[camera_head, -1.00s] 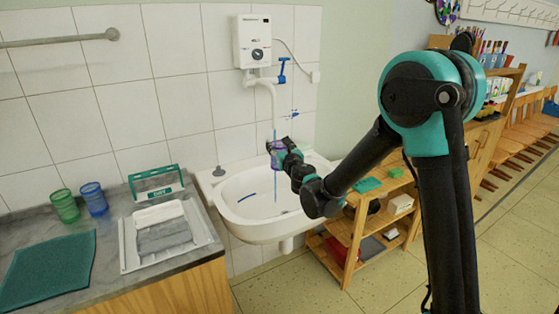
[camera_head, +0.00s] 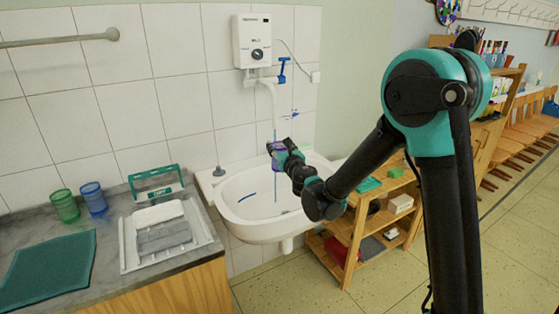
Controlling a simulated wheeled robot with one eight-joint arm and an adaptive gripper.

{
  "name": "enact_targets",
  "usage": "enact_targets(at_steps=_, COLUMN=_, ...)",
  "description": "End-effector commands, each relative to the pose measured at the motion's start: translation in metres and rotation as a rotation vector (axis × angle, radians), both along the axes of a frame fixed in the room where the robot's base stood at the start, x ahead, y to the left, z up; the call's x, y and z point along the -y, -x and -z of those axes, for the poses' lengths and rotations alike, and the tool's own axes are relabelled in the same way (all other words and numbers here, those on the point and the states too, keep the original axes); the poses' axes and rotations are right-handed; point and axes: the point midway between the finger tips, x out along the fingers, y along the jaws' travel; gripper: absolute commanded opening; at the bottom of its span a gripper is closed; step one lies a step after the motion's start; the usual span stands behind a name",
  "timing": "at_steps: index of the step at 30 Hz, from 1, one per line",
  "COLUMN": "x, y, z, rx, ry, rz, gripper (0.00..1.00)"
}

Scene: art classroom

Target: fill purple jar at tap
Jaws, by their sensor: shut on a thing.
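The purple jar (camera_head: 274,147) is small in the head view, above the back of the white sink (camera_head: 245,216). My gripper (camera_head: 283,148) is shut on it from the right, and its fingers hide part of the jar. The tap spout (camera_head: 272,88) curves down from the white water heater (camera_head: 252,41), with a blue handle (camera_head: 282,70) beside it. A thin blue stream of water (camera_head: 275,118) runs down from the spout to the jar, and a thin blue line shows below the jar towards the basin. The water level inside the jar cannot be made out.
On the counter at left are a green cup (camera_head: 65,205), a blue cup (camera_head: 94,198), a green-framed holder (camera_head: 155,184), a drying tray (camera_head: 125,243) and a teal mat (camera_head: 48,270). A wooden shelf (camera_head: 352,237) stands right of the sink, below my arm.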

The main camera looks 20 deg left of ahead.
Motion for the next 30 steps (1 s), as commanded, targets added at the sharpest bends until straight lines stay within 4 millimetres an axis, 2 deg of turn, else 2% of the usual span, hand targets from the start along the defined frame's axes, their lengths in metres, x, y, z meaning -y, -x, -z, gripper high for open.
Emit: enact_targets(at_steps=30, x=0.038, y=0.057, z=0.000, rx=0.000, ry=0.000, rz=-0.001, gripper=0.19)
